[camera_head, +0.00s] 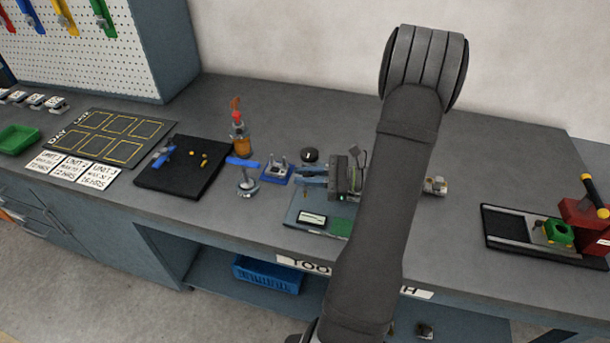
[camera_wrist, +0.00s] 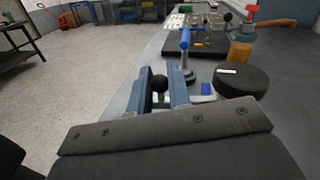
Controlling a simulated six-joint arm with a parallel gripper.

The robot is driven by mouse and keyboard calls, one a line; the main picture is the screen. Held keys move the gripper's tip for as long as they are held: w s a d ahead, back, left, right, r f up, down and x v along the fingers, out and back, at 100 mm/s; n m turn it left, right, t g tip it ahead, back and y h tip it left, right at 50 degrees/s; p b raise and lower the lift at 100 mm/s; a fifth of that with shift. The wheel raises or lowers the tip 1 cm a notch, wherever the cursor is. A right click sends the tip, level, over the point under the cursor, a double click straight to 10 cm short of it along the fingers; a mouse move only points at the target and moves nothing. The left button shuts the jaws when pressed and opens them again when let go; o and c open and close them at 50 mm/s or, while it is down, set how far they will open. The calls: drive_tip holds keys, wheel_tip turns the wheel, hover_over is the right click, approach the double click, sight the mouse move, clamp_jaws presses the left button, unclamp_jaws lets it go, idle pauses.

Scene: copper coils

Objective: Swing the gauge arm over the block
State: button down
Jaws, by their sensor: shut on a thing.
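My gripper (camera_head: 303,175) points left over the front middle of the bench. In the wrist view its two blue fingers (camera_wrist: 161,80) are closed around a round black knob (camera_wrist: 159,84). I cannot tell what the knob is fixed to; its lower part is hidden by the fingers. A gauge-like stand with a blue bar (camera_head: 241,162) on a post and a round metal base (camera_head: 248,187) stands just left of the fingertips. It also shows beyond the fingers in the wrist view (camera_wrist: 185,40). A small blue block with metal posts (camera_head: 277,175) sits between that stand and my gripper.
An orange-brown container (camera_head: 242,146) stands behind the stand. A black mat (camera_head: 182,168) with small parts lies left. A red fixture (camera_head: 582,222) is far right.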

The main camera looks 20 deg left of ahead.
drive_tip(key=c, duration=1.4)
unclamp_jaws()
drive_tip(key=shift+r, duration=0.5)
drive_tip(key=d+r, duration=0.3)
drive_tip(key=s+d+r, duration=0.1)
drive_tip(key=d+r, duration=0.2)
drive_tip(key=d, duration=0.1)
drive_tip(key=s+d+r, duration=0.1)
drive_tip(key=d+r, duration=0.3)
drive_tip(key=shift+d, duration=0.25)
